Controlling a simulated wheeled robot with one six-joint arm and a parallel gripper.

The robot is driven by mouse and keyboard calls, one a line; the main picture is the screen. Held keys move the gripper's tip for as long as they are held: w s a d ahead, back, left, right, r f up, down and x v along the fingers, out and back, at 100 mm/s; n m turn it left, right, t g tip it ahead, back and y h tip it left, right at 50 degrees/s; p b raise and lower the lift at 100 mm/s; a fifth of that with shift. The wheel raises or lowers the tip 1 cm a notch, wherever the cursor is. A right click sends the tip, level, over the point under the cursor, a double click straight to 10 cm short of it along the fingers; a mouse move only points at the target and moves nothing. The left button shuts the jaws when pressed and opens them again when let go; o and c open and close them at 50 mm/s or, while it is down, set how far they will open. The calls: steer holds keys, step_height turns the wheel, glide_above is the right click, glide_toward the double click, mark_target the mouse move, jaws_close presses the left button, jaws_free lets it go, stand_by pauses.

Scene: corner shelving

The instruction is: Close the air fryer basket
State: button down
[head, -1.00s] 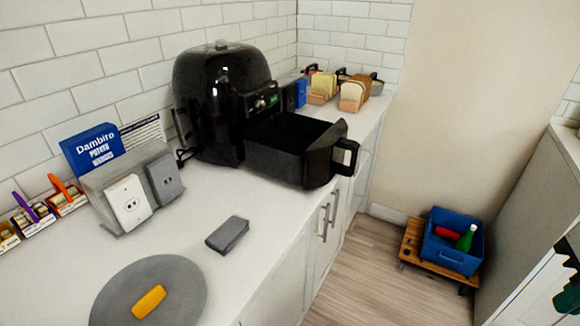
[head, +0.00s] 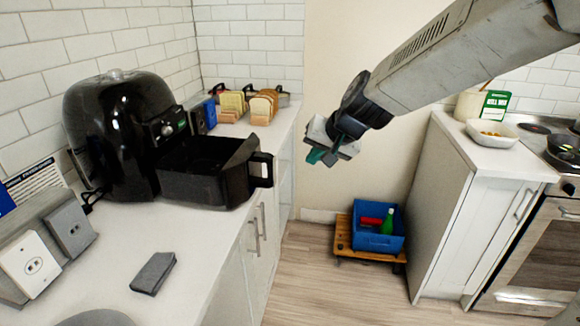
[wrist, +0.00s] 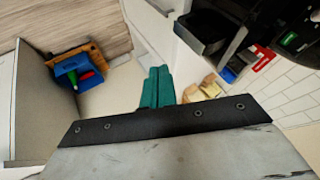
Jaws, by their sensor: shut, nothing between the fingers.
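The black air fryer (head: 118,135) stands on the left counter against the tiled wall. Its basket (head: 207,181) is pulled out to the right, with the handle (head: 262,170) facing the counter's front edge. In the wrist view the basket (wrist: 203,38) shows at the upper right, upside down. My gripper (head: 315,156) is in the air to the right of the handle, apart from it. Its green fingers (wrist: 157,88) are together and empty in the wrist view.
A grey block (head: 153,273) and a grey outlet box (head: 45,245) are on the counter in front of the fryer. Bread slices in wooden holders (head: 262,108) stand behind the basket. A blue crate (head: 377,240) sits on a low wooden stand on the floor. Another counter (head: 480,150) is at right.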

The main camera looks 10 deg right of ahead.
steer(key=w+a+f, duration=0.6)
steer(key=f, duration=0.1)
steer(key=shift+w+a+f, duration=0.2)
steer(key=shift+w+a, duration=0.1)
steer(key=shift+a, duration=0.05)
